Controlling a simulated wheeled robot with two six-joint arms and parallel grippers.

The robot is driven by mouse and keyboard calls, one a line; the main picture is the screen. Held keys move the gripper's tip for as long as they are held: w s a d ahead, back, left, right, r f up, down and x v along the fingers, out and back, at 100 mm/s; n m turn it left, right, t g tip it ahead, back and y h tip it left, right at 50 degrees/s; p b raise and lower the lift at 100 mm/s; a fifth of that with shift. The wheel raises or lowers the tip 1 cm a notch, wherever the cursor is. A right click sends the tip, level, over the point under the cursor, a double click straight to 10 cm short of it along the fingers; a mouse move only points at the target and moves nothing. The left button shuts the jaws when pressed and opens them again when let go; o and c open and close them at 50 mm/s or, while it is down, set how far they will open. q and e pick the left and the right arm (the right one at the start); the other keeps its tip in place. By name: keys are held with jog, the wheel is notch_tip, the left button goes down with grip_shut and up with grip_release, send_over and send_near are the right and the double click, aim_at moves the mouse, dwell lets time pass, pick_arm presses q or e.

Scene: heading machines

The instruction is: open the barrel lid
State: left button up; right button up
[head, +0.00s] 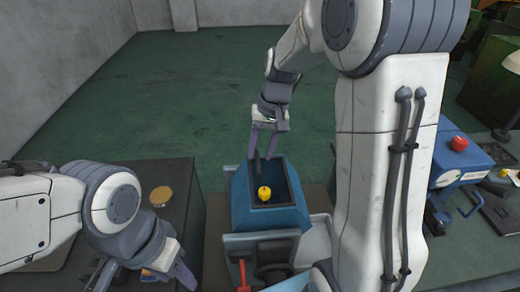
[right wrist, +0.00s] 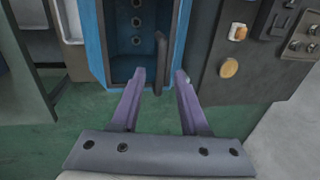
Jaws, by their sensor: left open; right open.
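A blue box-shaped housing (head: 238,208) with an open, dark top stands in the middle of the head view; it also shows in the right wrist view (right wrist: 95,45). I cannot tell which part is the barrel lid. A dark upright bar (right wrist: 161,55) rises at the housing's near edge in the right wrist view. My right gripper (head: 262,155) is open at the housing's far edge, its fingertips (right wrist: 160,76) on either side of the bar, apparently not gripping it.
A yellow knob (head: 264,194) shows within the housing's opening. A dark cabinet (head: 185,205) with a round tan button (head: 161,196) stands left. A red lever (head: 242,272) is in front. A blue machine with a red button (head: 459,144) stands right. Green floor behind is clear.

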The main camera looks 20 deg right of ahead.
jog(key=shift+a+f, duration=0.15)
jog(key=shift+f, duration=0.3)
grip_shut()
dwell(1.1)
